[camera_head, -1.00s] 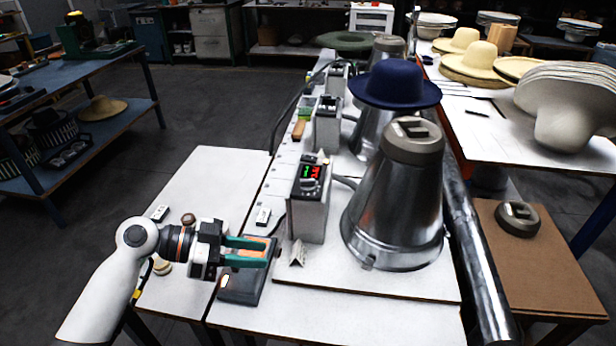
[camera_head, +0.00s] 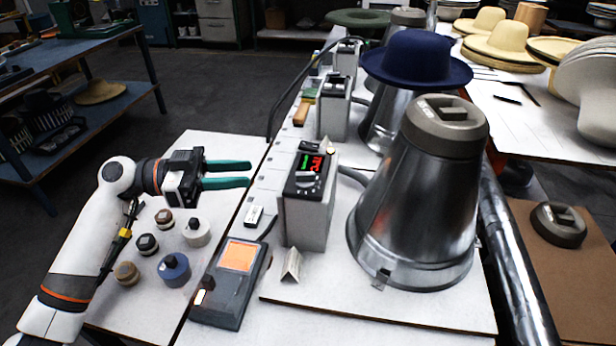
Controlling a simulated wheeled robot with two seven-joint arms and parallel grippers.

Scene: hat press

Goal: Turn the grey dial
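A grey control box (camera_head: 306,215) with red and green digits stands on the white bench in the middle of the head view. A small grey dial (camera_head: 307,188) sits on its sloping face, below the digits. My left gripper (camera_head: 247,174), with green fingers, points right, to the left of the box. Its fingers are apart with nothing between them, and a gap separates them from the dial. My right gripper is out of view.
A metal cone (camera_head: 420,205) with a grey cap stands right of the box. A device with an orange screen (camera_head: 238,257), a small folded card (camera_head: 291,267) and several loose knobs, one blue (camera_head: 174,268), lie nearby. A navy hat (camera_head: 415,60) sits behind.

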